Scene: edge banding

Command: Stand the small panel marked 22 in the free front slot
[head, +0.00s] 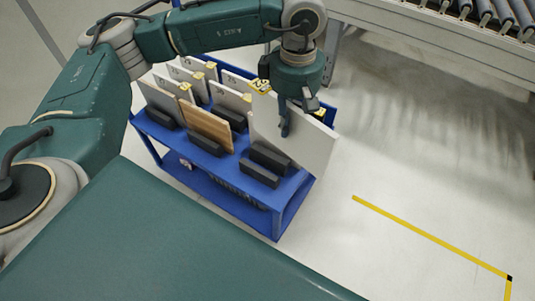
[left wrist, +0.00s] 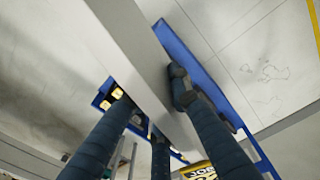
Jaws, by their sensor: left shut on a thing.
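My left gripper (head: 285,118) points down and is shut on a pale panel (head: 310,142) at the right end of the blue rack (head: 277,222). The panel is upright and slightly tilted in the picture. Its yellow label (head: 262,87) is at the upper left corner; I cannot read the number surely. In the left wrist view the grey panel (left wrist: 130,45) runs between my fingers (left wrist: 153,92). Two black slot blocks (head: 259,173) show in front of the panel with a narrow gap between them. I cannot tell whether the panel's lower edge touches the rack. My right gripper is out of view.
Several pale panels (head: 160,94) and a wooden panel (head: 207,127) stand in the rack's other slots, close to the left of the held panel. A roller conveyor (head: 470,38) is at the upper right. The floor right of the rack is clear, with a yellow line (head: 430,236).

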